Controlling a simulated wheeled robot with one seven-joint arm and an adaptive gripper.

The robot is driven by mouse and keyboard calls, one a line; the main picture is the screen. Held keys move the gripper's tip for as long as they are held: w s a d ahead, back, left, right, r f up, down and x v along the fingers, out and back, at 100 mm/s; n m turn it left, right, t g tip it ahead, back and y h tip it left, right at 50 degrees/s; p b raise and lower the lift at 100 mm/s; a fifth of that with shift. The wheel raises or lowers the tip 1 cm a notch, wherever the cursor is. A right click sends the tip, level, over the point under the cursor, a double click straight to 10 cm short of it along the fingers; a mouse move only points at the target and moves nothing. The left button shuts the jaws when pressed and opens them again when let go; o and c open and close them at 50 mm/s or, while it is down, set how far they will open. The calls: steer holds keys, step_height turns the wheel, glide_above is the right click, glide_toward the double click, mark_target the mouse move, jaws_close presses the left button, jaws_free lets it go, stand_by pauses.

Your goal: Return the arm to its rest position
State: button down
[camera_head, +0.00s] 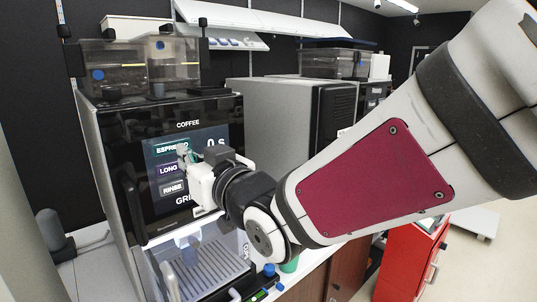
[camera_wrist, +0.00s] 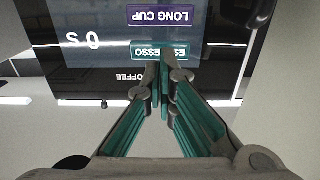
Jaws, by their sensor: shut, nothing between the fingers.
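My gripper (camera_head: 184,156) is at the front of the coffee machine (camera_head: 112,150), close to its touchscreen (camera_head: 215,146). The screen shows buttons for espresso, long cup and rinse, and a reading of 0 s. In the wrist view the screen (camera_wrist: 110,25) appears upside down. There my gripper (camera_wrist: 163,62) has its green fingers together at the tips, with nothing between them. The tips lie over the espresso button (camera_wrist: 145,52). I cannot tell whether they touch the screen. My arm reaches in from the right in the head view.
A drip tray (camera_head: 205,268) is at the machine's base. A grey appliance (camera_head: 285,115) stands behind to the right. A red cabinet (camera_head: 408,262) is on the floor at right. Wall shelves (camera_head: 215,20) hang above. A grey handled object (camera_head: 52,232) is on the counter at left.

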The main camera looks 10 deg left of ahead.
steer(key=d+f+m+h, duration=0.3)
steer(key=d+h, duration=0.3)
steer(key=d, duration=0.7)
steer(key=d+f+m+h, duration=0.25)
steer(key=d+h, duration=0.25)
steer(key=d, duration=0.8)
steer(key=s+d+f+m+g+h, duration=0.1)
steer(key=s+d+f+m+g, duration=0.1)
steer(key=s+d, duration=0.5)
steer(key=s+d+f+m+g+h, duration=0.1)
steer(key=s+d+f+m+g, duration=0.1)
steer(key=s+d+f+g, duration=0.2)
steer(key=s+d+g, duration=0.1)
steer(key=s+d, duration=0.2)
steer(key=s, duration=0.5)
steer(key=shift+f+h, duration=0.15)
steer(key=shift+h, duration=0.25)
